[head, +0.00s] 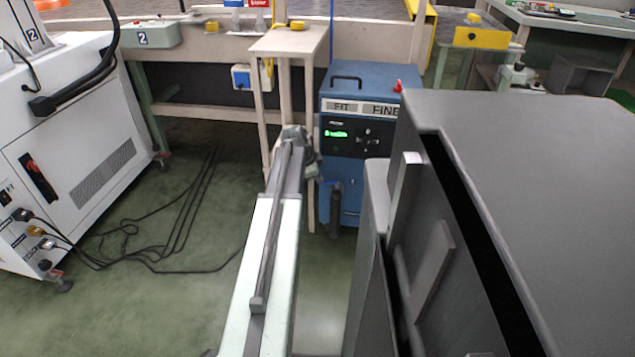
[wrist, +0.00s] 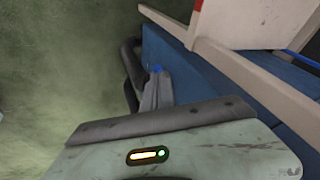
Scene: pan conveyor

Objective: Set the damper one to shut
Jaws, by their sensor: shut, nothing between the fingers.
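I cannot pick out a damper marked one in either view. A blue machine (head: 370,85) labelled FIT and FINE stands ahead, with a lit green display and small controls on its dark panel (head: 350,138). My gripper (head: 300,140) is at the far end of my pale arm, just left of the machine's front in the head view. In the wrist view my gripper (wrist: 155,88) is shut and empty, beside the machine's blue side (wrist: 190,65). A dark curved handle or pipe (wrist: 130,75) shows just left of the fingertips; I cannot tell whether they touch it.
A pale wooden stand (head: 290,42) with a yellow button box is behind the gripper. A white cabinet (head: 75,150) stands at left, its cables lying on the green floor. A large dark grey body fills the right and hides what is behind it. Floor at left centre is otherwise clear.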

